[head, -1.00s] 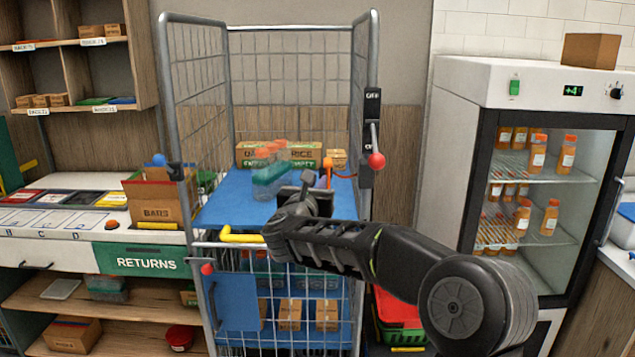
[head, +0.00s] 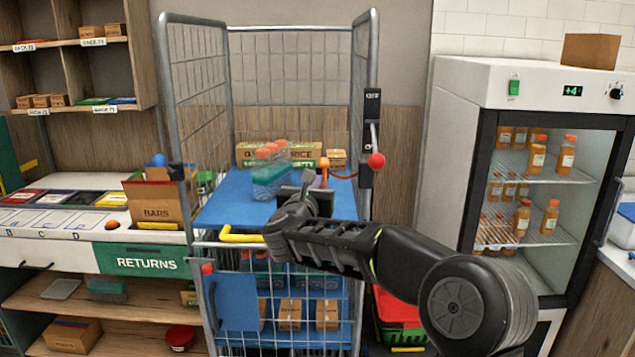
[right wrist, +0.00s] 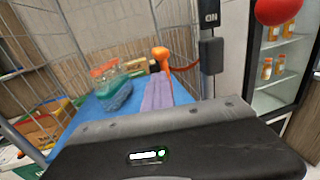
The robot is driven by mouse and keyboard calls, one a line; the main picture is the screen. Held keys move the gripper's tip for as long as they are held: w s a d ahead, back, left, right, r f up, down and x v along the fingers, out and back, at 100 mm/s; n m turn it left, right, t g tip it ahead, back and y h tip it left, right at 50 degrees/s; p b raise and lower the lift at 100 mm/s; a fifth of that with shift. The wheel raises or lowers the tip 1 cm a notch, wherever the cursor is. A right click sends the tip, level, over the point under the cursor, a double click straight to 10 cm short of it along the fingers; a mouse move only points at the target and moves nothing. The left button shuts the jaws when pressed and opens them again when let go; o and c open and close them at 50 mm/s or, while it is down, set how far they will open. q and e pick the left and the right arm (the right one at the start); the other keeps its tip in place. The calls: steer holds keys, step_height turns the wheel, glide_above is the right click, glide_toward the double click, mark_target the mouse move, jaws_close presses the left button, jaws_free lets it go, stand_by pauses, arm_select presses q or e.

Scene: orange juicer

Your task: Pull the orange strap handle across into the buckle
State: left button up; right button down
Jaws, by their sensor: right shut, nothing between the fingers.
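The orange strap handle (head: 325,166) hangs near the cart's right post, above the blue shelf. Its strap (head: 343,176) runs right from it to the post. The handle also shows in the right wrist view (right wrist: 161,56), just beyond my fingertips. My right gripper (head: 318,180) is shut and empty, just below the handle; its pale purple fingers (right wrist: 157,92) lie side by side in the right wrist view. I cannot tell whether they touch the handle. A black fitting (head: 176,172) on the cart's left post may be the buckle. My left gripper is not in view.
The wire cart (head: 365,90) has tall side walls. Clear bottles with orange caps (head: 268,172) stand on its blue shelf (head: 225,205), left of my gripper. Boxes (head: 306,154) stand behind. A red knob (head: 376,161) sticks out by the right post. A fridge (head: 455,130) stands right.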

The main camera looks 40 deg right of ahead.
steer(key=c, duration=2.1)
jaws_free()
steer(key=shift+d+r, duration=0.3)
steer(key=shift+r, duration=0.1)
steer(key=shift+c, duration=0.2)
steer(key=o, duration=0.7)
steer(key=shift+w+f, duration=0.1)
steer(key=shift+w, duration=0.05)
steer(key=shift+c, duration=0.2)
steer(key=shift+f, duration=0.15)
steer(key=b+v, duration=0.5)
steer(key=v, duration=0.3)
steer(key=shift+a+f, duration=0.3)
steer(key=shift+f, duration=0.05)
